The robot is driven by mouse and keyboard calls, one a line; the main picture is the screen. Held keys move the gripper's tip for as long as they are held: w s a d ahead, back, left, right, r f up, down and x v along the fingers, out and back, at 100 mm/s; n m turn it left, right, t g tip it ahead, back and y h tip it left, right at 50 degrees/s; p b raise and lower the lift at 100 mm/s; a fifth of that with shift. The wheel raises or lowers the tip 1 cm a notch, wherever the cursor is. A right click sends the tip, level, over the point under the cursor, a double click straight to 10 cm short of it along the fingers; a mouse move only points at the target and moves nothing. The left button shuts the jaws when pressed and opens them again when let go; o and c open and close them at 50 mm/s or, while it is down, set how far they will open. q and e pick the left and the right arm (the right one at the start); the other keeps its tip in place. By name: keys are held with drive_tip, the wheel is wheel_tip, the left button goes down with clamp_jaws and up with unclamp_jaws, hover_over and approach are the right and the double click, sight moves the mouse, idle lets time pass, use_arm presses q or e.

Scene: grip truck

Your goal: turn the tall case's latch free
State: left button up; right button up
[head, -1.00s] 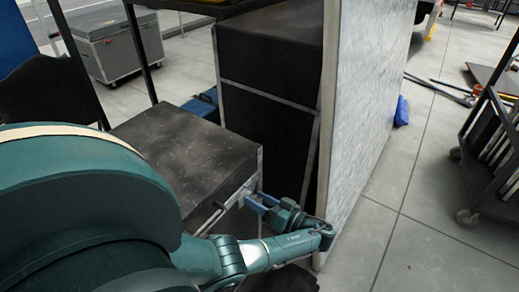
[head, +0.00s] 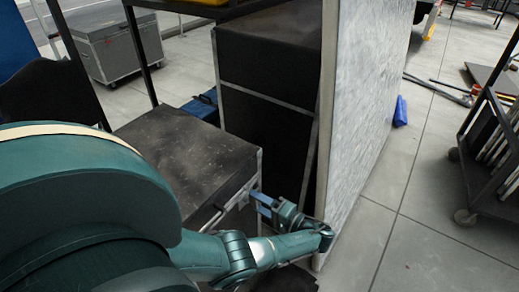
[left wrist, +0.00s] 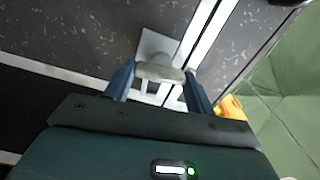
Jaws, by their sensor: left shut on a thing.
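A dark, speckled case (head: 180,150) with metal edging stands beside my left arm in the head view. My left gripper (head: 264,202) is at its right-hand edge. In the left wrist view, the two blue fingers of the gripper (left wrist: 160,84) are shut on a pale metal latch (left wrist: 158,73), one finger at each end. The latch's grey plate (left wrist: 154,44) sits on the dark speckled panel (left wrist: 85,35), next to bright metal strips. In the head view the latch is too small and covered to make out. My right gripper is not in view.
A light, tall panel (head: 365,110) stands close right of my left gripper. A black case (head: 265,75) with metal edging stands behind it. A grey case (head: 118,50) is at the back left. A cart (head: 490,150) stands at the right. The floor between is largely clear.

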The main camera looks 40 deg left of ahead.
use_arm(q)
drive_tip(key=shift+m, duration=0.7)
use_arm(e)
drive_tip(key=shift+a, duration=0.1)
use_arm(q)
drive_tip(key=o, duration=1)
drive_tip(key=shift+d, duration=0.15)
drive_tip(key=shift+w+d+b, duration=0.25)
drive_tip(key=shift+d+b, duration=0.25)
drive_tip(key=shift+d, duration=1.65)
drive_tip(key=shift+w+d+b, duration=0.25)
drive_tip(key=shift+d+b, duration=0.3)
drive_tip(key=shift+d, duration=1.6)
drive_tip(key=shift+w+d+b, duration=0.25)
drive_tip(key=shift+d+b, duration=0.25)
drive_tip(key=shift+d, duration=1.65)
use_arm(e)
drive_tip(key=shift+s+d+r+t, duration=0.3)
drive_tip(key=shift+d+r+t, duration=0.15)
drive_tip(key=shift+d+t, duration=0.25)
